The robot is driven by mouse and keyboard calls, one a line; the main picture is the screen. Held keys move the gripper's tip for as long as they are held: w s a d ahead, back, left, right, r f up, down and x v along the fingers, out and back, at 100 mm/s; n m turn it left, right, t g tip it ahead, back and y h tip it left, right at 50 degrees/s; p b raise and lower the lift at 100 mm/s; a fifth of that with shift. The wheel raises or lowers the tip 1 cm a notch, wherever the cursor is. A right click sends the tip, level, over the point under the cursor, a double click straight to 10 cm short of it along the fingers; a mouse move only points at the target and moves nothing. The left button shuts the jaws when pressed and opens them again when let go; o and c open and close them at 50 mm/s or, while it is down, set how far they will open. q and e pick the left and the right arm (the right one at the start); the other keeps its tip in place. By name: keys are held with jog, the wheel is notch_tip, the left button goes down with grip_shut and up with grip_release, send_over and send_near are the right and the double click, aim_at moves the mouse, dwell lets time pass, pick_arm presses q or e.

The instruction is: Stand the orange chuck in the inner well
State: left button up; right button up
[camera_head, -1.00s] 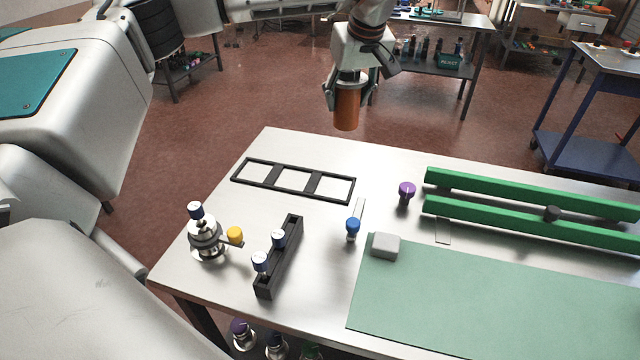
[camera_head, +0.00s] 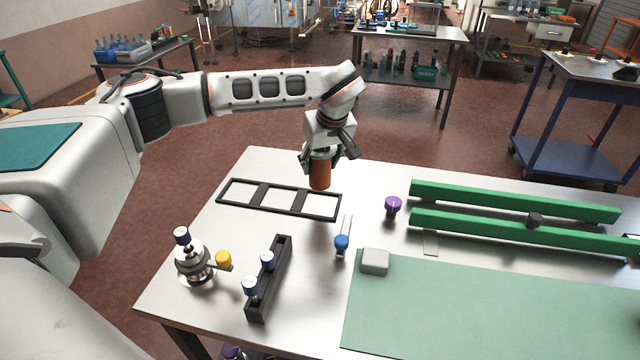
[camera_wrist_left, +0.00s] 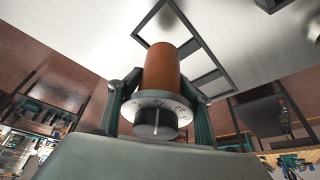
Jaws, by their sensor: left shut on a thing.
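The orange chuck (camera_head: 320,175) is a cylinder. My left gripper (camera_head: 320,157) is shut on its upper end and holds it about upright in the air, near the far right part of the black three-opening frame (camera_head: 262,195). The frame lies flat on the table and its openings look empty. In the left wrist view the chuck (camera_wrist_left: 162,68) sits between the two fingers with a grey dial-marked collar, and the frame (camera_wrist_left: 190,47) shows beyond it. The chuck hides part of the frame there. My right gripper is out of view.
A purple-topped piece (camera_head: 393,206) and a blue-topped piece (camera_head: 342,243) stand right of the frame. Green rails (camera_head: 500,197) lie at the right. A black block (camera_head: 270,280) with blue-and-white-topped pieces and a metal fixture (camera_head: 190,262) stand in front.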

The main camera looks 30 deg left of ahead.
aim_at(324, 170)
pick_arm(q)
jog(key=shift+w+f, duration=0.1)
jog(key=shift+f, duration=3.3)
jog(key=o, duration=1.9)
jog(key=shift+f, duration=0.2)
jog(key=b+v, duration=0.1)
jog(key=v, duration=1.1)
jog(key=shift+d+r, duration=0.1)
jog(key=shift+r, duration=0.05)
